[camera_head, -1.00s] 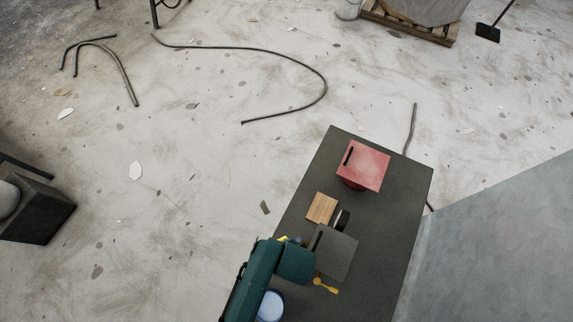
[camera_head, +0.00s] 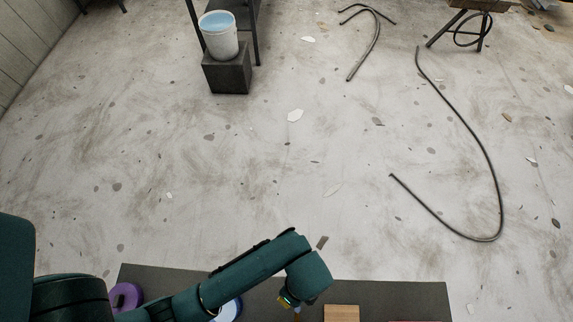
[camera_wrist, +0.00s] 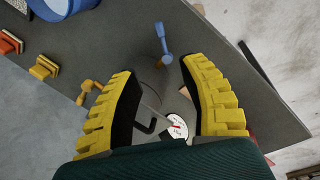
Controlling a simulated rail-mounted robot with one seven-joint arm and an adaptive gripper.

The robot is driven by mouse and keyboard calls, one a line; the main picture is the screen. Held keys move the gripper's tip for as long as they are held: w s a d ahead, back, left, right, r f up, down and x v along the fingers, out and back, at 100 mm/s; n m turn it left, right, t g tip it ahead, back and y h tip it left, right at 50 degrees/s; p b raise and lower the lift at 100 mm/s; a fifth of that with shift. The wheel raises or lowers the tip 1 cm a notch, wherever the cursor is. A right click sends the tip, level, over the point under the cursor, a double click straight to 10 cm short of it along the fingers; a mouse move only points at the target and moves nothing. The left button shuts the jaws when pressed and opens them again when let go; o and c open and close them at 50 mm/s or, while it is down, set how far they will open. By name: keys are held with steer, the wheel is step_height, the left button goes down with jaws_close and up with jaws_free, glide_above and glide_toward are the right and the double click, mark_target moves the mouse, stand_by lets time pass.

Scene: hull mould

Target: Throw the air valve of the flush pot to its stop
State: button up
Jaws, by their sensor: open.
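In the wrist view my gripper (camera_wrist: 160,72) is open, its two yellow-padded fingers spread with nothing gripped. Between and beyond them is a dark grey pot-like body, hard to tell from the dark bench top, with a round white dial gauge (camera_wrist: 177,127) and a bent dark handle (camera_wrist: 146,122). A small blue lever (camera_wrist: 164,42) stands just beyond the fingertips, apart from them. A yellow-orange handle (camera_wrist: 88,91) is left of the left finger. I cannot tell which of the two is the air valve. In the head view my gripper (camera_head: 291,301) is partly hidden by my wrist.
The dark bench (camera_head: 390,292) holds a wooden block (camera_head: 341,313) and a purple round thing (camera_head: 125,296). The wrist view shows a blue round rim (camera_wrist: 62,22) and orange and yellow pieces (camera_wrist: 43,68) at left. The floor beyond has loose hoses (camera_head: 480,150) and a bucket (camera_head: 219,40).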

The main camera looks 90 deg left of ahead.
steer(key=f, duration=0.5)
steer(key=s+d+f+b, duration=0.1)
steer(key=f, duration=0.4)
steer(key=s+d+f, duration=0.1)
steer(key=f, duration=0.5)
steer(key=shift+d+b, duration=0.2)
steer(key=shift+b, duration=0.2)
steer(key=shift+s, duration=0.1)
jaws_close()
